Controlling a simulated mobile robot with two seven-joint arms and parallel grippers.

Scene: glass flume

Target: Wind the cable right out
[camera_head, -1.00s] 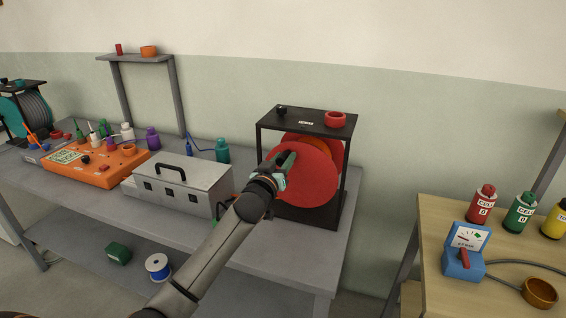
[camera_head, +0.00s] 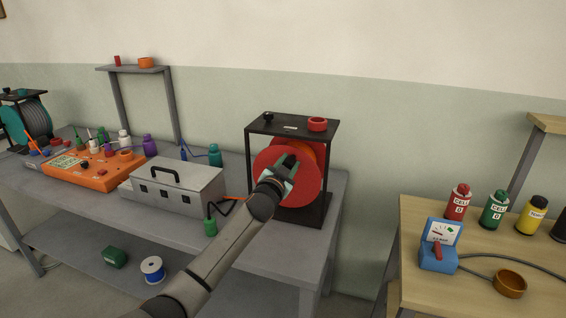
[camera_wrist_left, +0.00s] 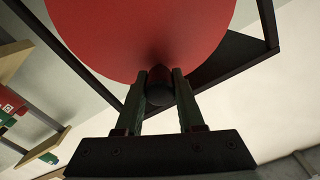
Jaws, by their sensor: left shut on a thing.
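The cable reel has a red round side disc (camera_head: 306,188) in a black frame (camera_head: 325,153) at the right end of the grey bench. My left gripper (camera_head: 288,170) is in front of the disc. In the left wrist view, its fingers (camera_wrist_left: 160,95) are shut on a dark round handle (camera_wrist_left: 160,86) that stands out from the red disc (camera_wrist_left: 140,30). A short orange length of cable (camera_head: 235,198) shows left of my arm, near a green plug (camera_head: 210,227) at the bench's front edge. My right gripper is out of view.
A grey metal box (camera_head: 176,188) stands left of the reel, with an orange control box (camera_head: 93,171) beyond it. A wooden table (camera_head: 420,215) with bottles and a blue meter (camera_head: 437,257) stands to the right, across a gap.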

